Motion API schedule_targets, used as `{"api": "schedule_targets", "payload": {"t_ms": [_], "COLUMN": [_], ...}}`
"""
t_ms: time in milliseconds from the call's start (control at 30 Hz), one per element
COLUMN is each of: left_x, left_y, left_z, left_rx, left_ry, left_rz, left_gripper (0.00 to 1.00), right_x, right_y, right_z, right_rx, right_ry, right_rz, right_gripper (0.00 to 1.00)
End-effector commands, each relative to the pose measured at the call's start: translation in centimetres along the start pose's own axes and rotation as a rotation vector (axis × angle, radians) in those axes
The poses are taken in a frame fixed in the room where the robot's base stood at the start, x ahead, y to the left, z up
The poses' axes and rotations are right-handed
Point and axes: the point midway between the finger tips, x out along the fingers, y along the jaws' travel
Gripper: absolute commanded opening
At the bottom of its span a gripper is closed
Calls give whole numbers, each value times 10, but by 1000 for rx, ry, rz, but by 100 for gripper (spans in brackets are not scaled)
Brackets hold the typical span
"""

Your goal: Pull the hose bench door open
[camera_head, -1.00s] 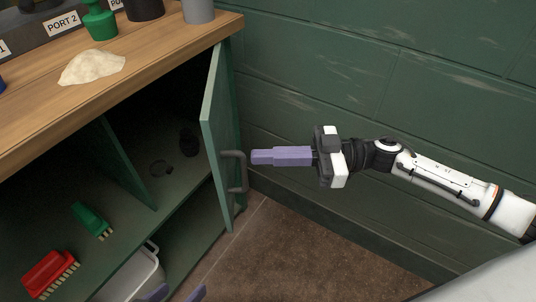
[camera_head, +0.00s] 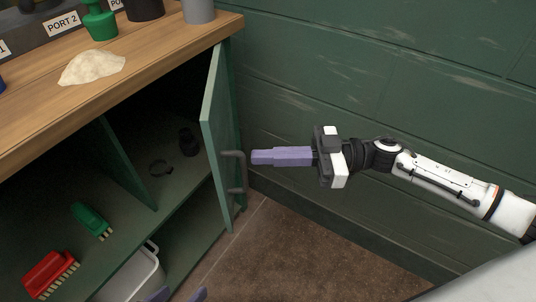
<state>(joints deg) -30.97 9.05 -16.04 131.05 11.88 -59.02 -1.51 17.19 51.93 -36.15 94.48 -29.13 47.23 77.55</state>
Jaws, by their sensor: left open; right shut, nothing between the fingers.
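The green bench door (camera_head: 217,130) stands open at the right end of the bench, swung well out from the cabinet. Its grey bar handle (camera_head: 241,172) is on the outer face, toward the right. My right gripper (camera_head: 253,157) is shut and empty, with its purple fingers pointing left. The fingertips are at the upper part of the handle; I cannot tell whether they touch it. My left gripper (camera_head: 180,295) shows only as purple fingertips at the bottom edge, open, below the cabinet; the rest is out of view.
Inside the cabinet are a red brush (camera_head: 50,272), a green brush (camera_head: 91,220), a dark ring (camera_head: 160,168), a black fitting (camera_head: 188,142) and a white bin (camera_head: 135,275). A pale powder heap (camera_head: 92,67) lies on the wooden top (camera_head: 150,62). A green wall (camera_head: 400,70) stands close behind the door.

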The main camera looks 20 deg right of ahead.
Motion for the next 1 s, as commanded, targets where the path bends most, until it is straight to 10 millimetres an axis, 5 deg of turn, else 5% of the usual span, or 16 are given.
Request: {"api": "schedule_targets", "payload": {"t_ms": [467,600,1000], "left_x": [0,0,-2], "left_y": [-1,-1,-1], "left_z": [-4,-4,-6], "left_rx": [3,3,4], "left_ry": [7,7,7], "left_rz": [-2,-2,-4], "left_gripper": [58,58,58], "right_x": [0,0,-11], "right_y": [0,0,1], "right_z": [0,0,0], "right_rx": [0,0,1], "right_ry": [0,0,-3], "right_rz": [0,0,2], "right_gripper": [0,18,18]}}
